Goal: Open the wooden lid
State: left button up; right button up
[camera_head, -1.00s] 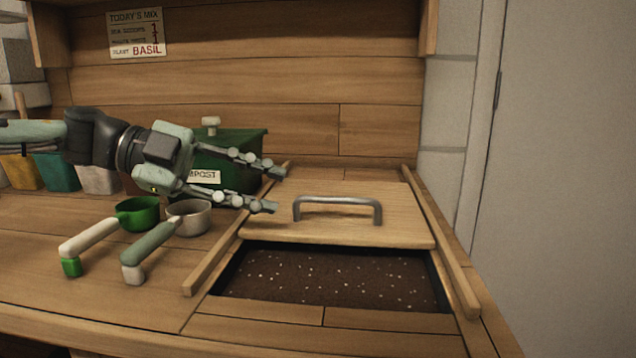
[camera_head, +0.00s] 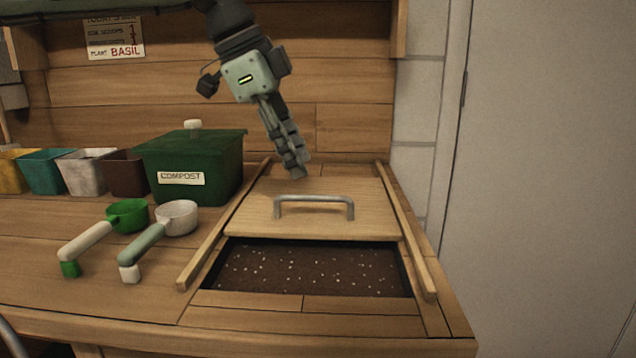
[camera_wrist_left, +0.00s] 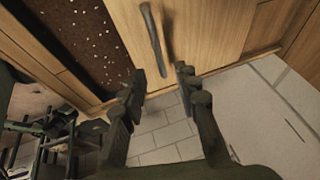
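The wooden lid (camera_head: 335,229) lies flat between two wooden rails, covering the back part of the soil bin (camera_head: 305,269). Its grey metal handle (camera_head: 313,199) stands up as a bar across it. My left gripper (camera_head: 294,172) points down above the lid, behind the handle in the head view. In the left wrist view the fingers (camera_wrist_left: 161,74) are apart with nothing between them. The handle (camera_wrist_left: 154,40) lies beyond the fingertips there, near the line of the gap; I see no contact. My right gripper is in neither view.
A green compost box (camera_head: 195,165) stands left of the bin. A green scoop (camera_head: 128,216) and a grey-handled scoop (camera_head: 176,218) lie in front of it. The left rail (camera_head: 224,226) and right rail (camera_head: 412,232) border the lid.

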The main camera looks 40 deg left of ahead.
aim_at(310, 198)
pick_arm(q)
jog(key=x, duration=0.6)
jog(key=shift+c, duration=0.6)
grip_shut()
